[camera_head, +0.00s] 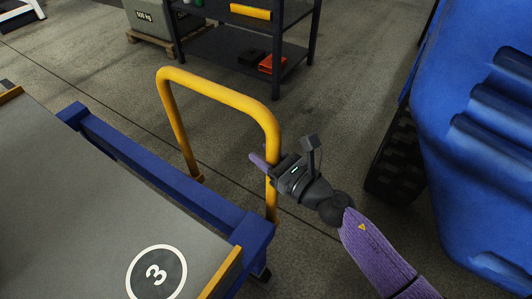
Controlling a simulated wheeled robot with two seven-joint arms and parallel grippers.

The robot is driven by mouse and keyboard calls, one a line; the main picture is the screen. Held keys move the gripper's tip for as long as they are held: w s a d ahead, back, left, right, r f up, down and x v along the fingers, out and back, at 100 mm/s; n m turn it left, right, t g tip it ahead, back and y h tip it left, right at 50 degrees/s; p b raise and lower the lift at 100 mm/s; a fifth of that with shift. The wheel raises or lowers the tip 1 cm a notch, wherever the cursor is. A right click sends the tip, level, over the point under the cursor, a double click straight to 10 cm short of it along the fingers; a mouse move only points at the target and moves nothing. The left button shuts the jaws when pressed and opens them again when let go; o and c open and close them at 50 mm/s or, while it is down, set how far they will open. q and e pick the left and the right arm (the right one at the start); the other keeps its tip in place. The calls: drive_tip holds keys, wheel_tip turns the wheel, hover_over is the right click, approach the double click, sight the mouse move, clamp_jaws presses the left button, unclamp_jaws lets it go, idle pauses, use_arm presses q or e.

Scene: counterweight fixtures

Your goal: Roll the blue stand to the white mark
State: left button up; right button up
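The blue stand (150,160) fills the lower left, with a grey top (70,200) that bears a round "3" label and yellow edge strips. A yellow tube handle (220,91) rises from its far right side. My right gripper (265,165) is at the handle's right post, its fingers around the tube, and looks shut on it. The hand covers part of the post. My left gripper is not in view. I see no white mark on the floor in this view.
A large blue ribbed body (480,130) with a black tread (396,155) stands close on the right. A dark shelf rack (225,50) with a red item (271,64) is at the back, beside a grey weight (150,15) on a pallet. Open floor (90,75) lies beyond the stand.

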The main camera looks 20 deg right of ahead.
clamp_jaws()
idle(0.9)
